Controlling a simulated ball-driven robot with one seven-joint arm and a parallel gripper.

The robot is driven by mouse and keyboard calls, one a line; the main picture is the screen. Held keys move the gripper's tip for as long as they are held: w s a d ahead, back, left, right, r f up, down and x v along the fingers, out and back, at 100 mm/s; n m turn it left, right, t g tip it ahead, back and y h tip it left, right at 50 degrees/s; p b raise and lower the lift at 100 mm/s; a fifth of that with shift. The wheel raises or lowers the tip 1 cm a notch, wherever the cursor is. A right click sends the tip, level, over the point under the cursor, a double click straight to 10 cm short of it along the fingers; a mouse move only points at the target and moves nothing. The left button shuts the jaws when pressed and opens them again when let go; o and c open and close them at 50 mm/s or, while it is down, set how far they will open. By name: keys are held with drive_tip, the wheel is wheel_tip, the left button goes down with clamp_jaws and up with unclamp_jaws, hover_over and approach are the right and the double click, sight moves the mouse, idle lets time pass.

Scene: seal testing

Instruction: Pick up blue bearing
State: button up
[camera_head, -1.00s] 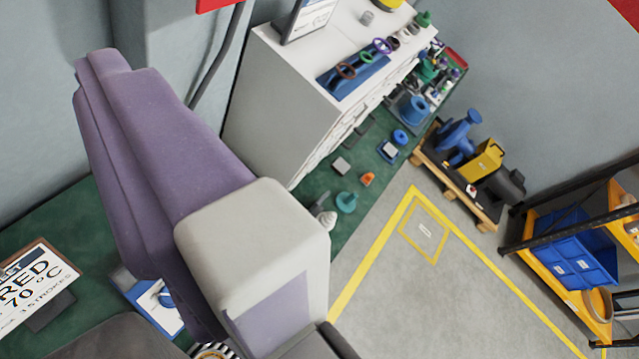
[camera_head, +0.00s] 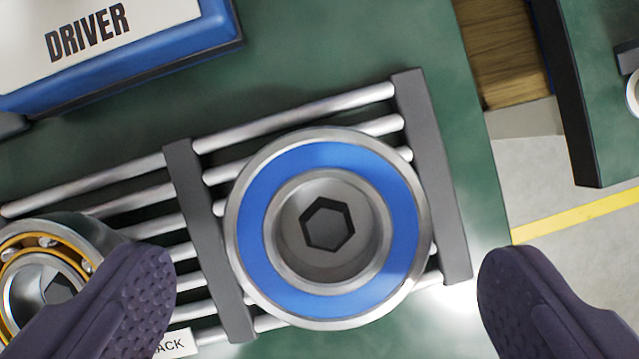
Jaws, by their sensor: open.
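The blue bearing (camera_head: 265,255) is a metal ring with a blue face, and a metal piece with a hexagonal socket shows in its centre. It rests on a rack (camera_head: 430,180) of metal rods with dark grey crossbars. My gripper (camera_head: 325,290) is open and empty, with one dark purple finger to the left of the bearing and one to the right. Both fingers are apart from the bearing in this view. How far above it they are, I cannot tell.
Another bearing (camera_head: 75,235) with a gold-coloured cage sits on the rack at the left, partly behind the left finger. A blue-edged box marked DRIVER (camera_head: 190,40) lies at the upper left. The green bench top (camera_head: 340,45) ends at the right, above grey floor.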

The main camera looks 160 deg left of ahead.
drive_tip(key=x, duration=0.2)
drive_tip(key=shift+w+f+b, duration=0.2)
drive_tip(key=shift+f+b, duration=0.15)
drive_tip(key=shift+b, duration=0.05)
drive_tip(key=shift+r, duration=0.2)
drive_tip(key=c, duration=1.3)
